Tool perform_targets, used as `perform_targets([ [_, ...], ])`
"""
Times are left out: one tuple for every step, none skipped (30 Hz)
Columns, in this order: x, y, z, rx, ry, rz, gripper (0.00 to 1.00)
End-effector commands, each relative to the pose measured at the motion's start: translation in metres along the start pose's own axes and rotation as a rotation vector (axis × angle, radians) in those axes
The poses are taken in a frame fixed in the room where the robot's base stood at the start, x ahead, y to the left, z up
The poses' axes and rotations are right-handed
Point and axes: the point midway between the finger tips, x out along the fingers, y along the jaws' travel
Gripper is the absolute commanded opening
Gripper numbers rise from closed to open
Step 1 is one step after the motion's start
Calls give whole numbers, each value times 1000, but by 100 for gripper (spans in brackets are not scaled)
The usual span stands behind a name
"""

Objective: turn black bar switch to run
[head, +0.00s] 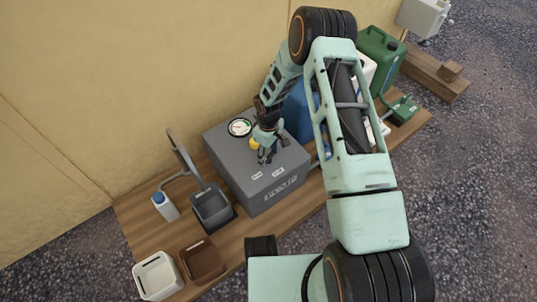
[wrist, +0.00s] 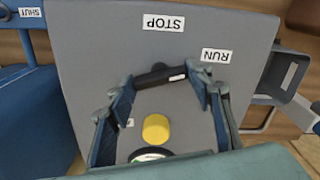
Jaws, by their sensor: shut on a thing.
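The black bar switch (wrist: 160,75) sits on top of the grey box (head: 232,162). In the wrist view it lies nearly crosswise, its right end slightly higher, with a white mark near that end. The STOP label (wrist: 163,22) is above it and the RUN label (wrist: 216,56) is above and to its right. My gripper (head: 266,157) is over the box top; in the wrist view its fingers (wrist: 160,84) are at the two ends of the bar, shut on it. In the head view the gripper hides the switch.
A yellow knob (wrist: 156,128) and a round gauge (head: 239,127) are close to the switch. A blue container (head: 297,115) stands right of the box.

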Motion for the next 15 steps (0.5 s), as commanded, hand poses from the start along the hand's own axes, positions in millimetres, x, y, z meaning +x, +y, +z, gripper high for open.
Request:
perform_targets([
  [0,0,-1,4,2,0,23],
  [0,0,-1,4,2,0,48],
  [0,0,-1,4,2,0,53],
  [0,0,-1,4,2,0,56],
  [0,0,-1,3,2,0,60],
  [0,0,-1,3,2,0,64],
  [0,0,-1,3,2,0,65],
  [0,0,-1,3,2,0,65],
  [0,0,0,2,1,0,65],
  [0,0,0,2,1,0,65],
  [0,0,0,2,1,0,65],
  [0,0,0,2,1,0,65],
  [0,0,0,2,1,0,65],
  [0,0,0,1,1,0,65],
  [-1,0,0,1,1,0,65],
])
